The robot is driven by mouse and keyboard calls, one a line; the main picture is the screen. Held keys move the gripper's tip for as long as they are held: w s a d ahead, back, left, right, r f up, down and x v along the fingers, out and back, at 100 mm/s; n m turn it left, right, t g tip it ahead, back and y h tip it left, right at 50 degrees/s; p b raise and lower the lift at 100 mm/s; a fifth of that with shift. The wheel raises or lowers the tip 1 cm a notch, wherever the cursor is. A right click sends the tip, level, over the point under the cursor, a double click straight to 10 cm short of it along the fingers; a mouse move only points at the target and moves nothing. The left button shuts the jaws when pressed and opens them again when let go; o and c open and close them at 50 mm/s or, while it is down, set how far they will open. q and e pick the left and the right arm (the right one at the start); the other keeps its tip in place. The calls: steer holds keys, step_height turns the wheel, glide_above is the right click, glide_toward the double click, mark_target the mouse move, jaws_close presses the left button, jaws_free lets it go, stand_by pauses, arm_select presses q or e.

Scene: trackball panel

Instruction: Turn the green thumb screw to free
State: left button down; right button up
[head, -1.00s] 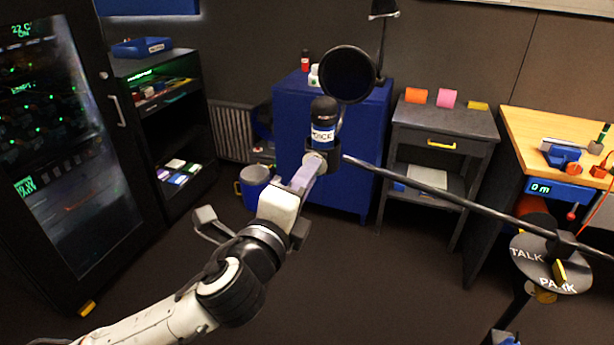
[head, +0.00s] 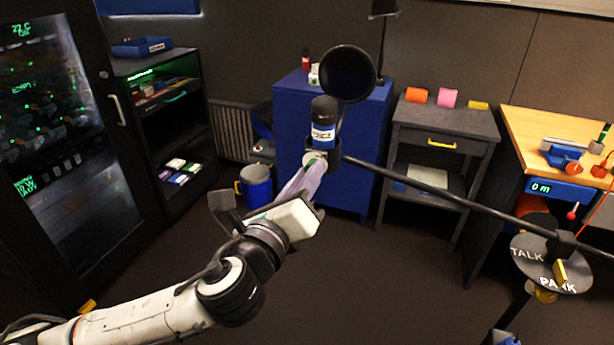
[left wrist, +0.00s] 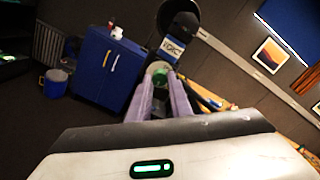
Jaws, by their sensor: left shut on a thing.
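The green thumb screw (left wrist: 159,72) shows in the left wrist view at the base of the microphone (left wrist: 178,42), between my fingertips. My left gripper (left wrist: 164,82) is shut on it. In the head view, the left gripper (head: 313,165) reaches up to the mount just below the microphone (head: 323,130), which stands upright with a dark top and a blue and white label. The fingers hide most of the screw there. My right gripper is in neither view.
A black boom (head: 420,187) runs right from the mount to a stand with a round TALK/PARK plate (head: 545,270); its yellow pointer is near PARK. A round black pop filter (head: 348,74) is above the microphone. A blue cabinet (head: 290,110) stands behind.

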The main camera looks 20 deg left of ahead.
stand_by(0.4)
arm_select(q)
steer(key=c, duration=1.6)
jaws_free()
steer(key=shift+s, duration=0.1)
